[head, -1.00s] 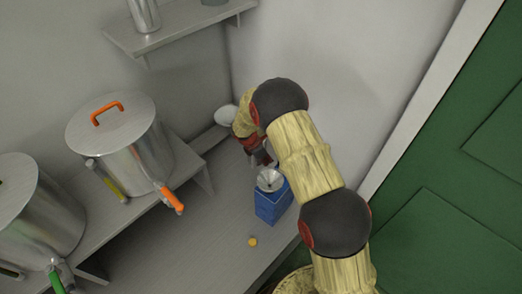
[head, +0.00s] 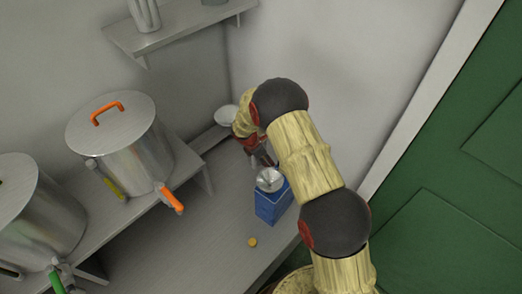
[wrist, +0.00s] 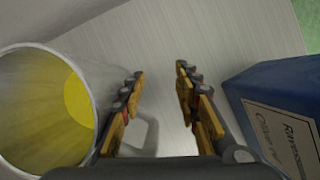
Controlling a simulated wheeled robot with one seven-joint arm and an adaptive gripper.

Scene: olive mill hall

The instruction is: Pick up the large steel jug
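A steel jug (wrist: 30,62) with yellow inside stands at the left of the wrist view, cut off by the edge. A pale loop that looks like its handle (wrist: 151,134) shows beside it, partly behind the left finger. My gripper (wrist: 158,80) is open, its fingers apart with only grey surface between the tips. The jug is just left of the left finger; I cannot tell whether they touch. In the head view my gripper (head: 263,157) is low over the bench, mostly hidden by my arm, and I cannot make out this jug there.
A blue labelled box (wrist: 285,95) stands close right of my gripper; a round steel top (head: 269,179) shows over it. Lidded steel vats (head: 135,150) stand on a raised shelf at left. A yellow cap (head: 252,242) lies on the bench. A wall shelf (head: 185,35) holds steel vessels.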

